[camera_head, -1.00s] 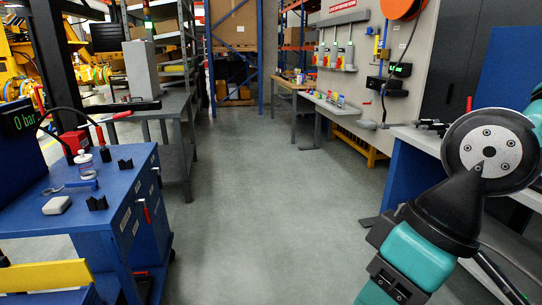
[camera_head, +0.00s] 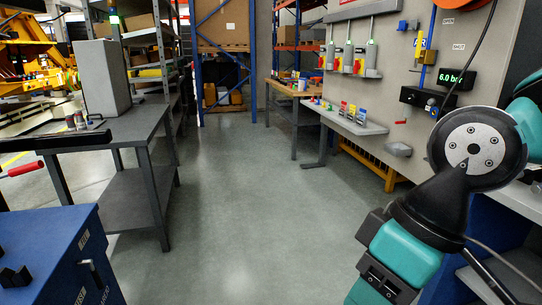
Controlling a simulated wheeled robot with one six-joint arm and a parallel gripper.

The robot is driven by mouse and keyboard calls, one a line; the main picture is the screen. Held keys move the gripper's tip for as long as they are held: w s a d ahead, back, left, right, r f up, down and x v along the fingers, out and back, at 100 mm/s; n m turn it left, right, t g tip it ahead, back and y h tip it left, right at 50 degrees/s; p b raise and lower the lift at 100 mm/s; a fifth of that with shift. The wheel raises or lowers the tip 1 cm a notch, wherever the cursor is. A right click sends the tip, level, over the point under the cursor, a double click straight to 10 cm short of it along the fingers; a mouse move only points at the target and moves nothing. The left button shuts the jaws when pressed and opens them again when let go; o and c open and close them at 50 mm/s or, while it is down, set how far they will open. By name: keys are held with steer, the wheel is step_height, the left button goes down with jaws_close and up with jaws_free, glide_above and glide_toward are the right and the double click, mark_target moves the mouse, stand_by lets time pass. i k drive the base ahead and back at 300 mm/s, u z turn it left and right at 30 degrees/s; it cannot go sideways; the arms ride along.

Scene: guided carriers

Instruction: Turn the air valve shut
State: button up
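On the grey wall panel (camera_head: 395,75) at the right, a pressure display (camera_head: 445,77) reads 6.0 bar in green. A black unit (camera_head: 428,97) sits below, and a small red lever-like part (camera_head: 401,122) is left of that. I cannot tell for certain which of these is the air valve. My arm covers the lower right of the view, in front of the panel's lower part. My gripper is out of view.
A blue cabinet (camera_head: 75,262) stands at the near left, with a grey bench (camera_head: 135,137) beyond it. A black bar (camera_head: 60,140) and red handle (camera_head: 25,169) are at the left. A workbench with coloured items (camera_head: 348,118) lines the panel. The floor (camera_head: 235,205) between is clear.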

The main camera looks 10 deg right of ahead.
mark_target(420, 36)
steer(key=i, duration=1.75)
steer(key=z, duration=1.1)
steer(key=i, duration=1.05)
steer(key=u, duration=0.3)
